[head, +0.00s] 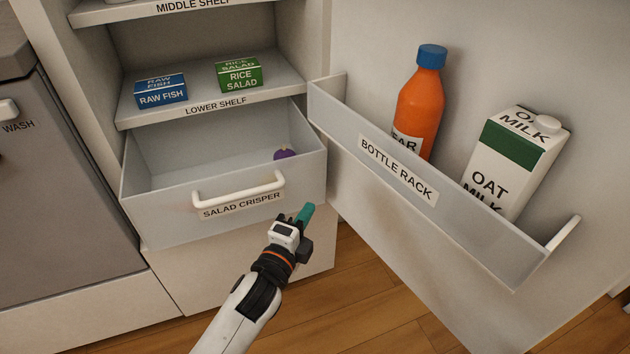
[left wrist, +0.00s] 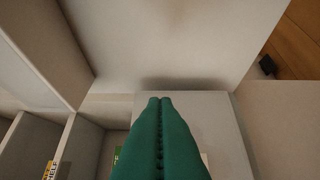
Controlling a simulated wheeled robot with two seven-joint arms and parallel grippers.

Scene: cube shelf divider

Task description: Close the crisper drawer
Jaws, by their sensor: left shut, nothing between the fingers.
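The salad crisper drawer (head: 150,216) is pulled out below the lower shelf in the head view. Its white handle (head: 238,192) and label (head: 241,206) are on its front. A round purple item (head: 284,154) lies inside at the right, partly hidden by the drawer front. My left gripper (head: 306,211) has its teal fingers together and empty, by the lower right of the drawer front, right of the handle. I cannot tell whether it touches the front. The shut fingers fill the middle of the left wrist view (left wrist: 160,100). My right gripper is not in view.
The open fridge door carries the bottle rack (head: 345,120) at the right, with an orange bottle (head: 418,105) and an oat milk carton (head: 510,155). Raw fish (head: 161,92) and rice salad (head: 239,76) boxes stand on the lower shelf (head: 200,97). A grey appliance (head: 60,190) stands left.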

